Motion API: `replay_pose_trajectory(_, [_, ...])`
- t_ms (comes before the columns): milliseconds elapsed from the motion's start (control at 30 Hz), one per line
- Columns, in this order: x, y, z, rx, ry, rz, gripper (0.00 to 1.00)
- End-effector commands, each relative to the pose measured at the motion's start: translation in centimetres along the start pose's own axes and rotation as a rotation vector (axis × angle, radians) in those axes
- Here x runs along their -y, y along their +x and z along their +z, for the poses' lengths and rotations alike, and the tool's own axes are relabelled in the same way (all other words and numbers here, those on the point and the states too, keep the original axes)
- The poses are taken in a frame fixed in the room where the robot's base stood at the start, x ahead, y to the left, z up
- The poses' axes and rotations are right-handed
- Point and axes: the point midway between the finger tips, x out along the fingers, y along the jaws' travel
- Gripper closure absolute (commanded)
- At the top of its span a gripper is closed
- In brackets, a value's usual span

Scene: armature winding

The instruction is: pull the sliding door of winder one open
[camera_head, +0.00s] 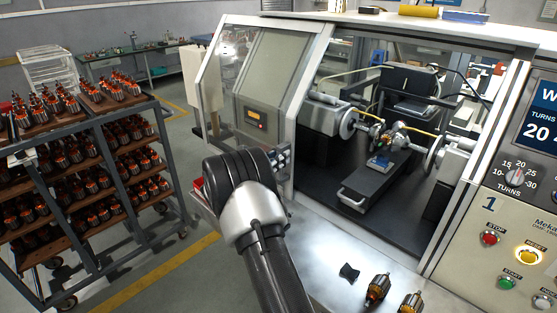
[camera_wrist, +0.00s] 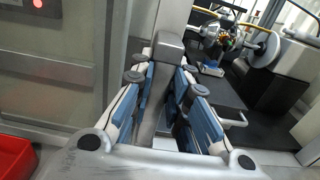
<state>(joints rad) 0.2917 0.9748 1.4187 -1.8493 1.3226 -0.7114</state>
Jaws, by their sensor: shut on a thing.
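The sliding door (camera_head: 308,85) of winder one stands at the left of the machine front, a clear panel in a pale frame. To its right the front is wide open. My gripper (camera_head: 279,157) is at the door's right edge, partly hidden behind my own wrist in the head view. In the wrist view my gripper (camera_wrist: 165,82) has its blue-padded fingers on either side of a grey upright door handle (camera_wrist: 168,48) and is shut on it.
Inside the winder are a wound armature (camera_head: 395,136) between chucks and a dark slide (camera_head: 375,190). Two armatures (camera_head: 377,288) (camera_head: 411,303) and a small black piece (camera_head: 349,272) lie on the front ledge. A loaded rack (camera_head: 95,165) stands left. A red bin (camera_wrist: 14,158) shows at lower left.

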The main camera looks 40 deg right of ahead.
Motion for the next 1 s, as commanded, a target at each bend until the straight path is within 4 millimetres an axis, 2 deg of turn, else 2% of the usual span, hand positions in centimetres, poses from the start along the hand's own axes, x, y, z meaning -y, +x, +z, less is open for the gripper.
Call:
replay_pose_trajectory(500, [0.04,0.00,-0.04,-0.001,-0.002,-0.001,1.00])
replay_pose_trajectory(533, [0.04,0.00,-0.04,-0.001,-0.002,-0.001,0.83])
replay_pose_trajectory(833, [0.05,0.01,-0.05,-0.001,-0.001,-0.001,0.63])
replay_pose_trajectory(1000, [0.05,0.01,-0.06,-0.001,-0.001,-0.001,0.63])
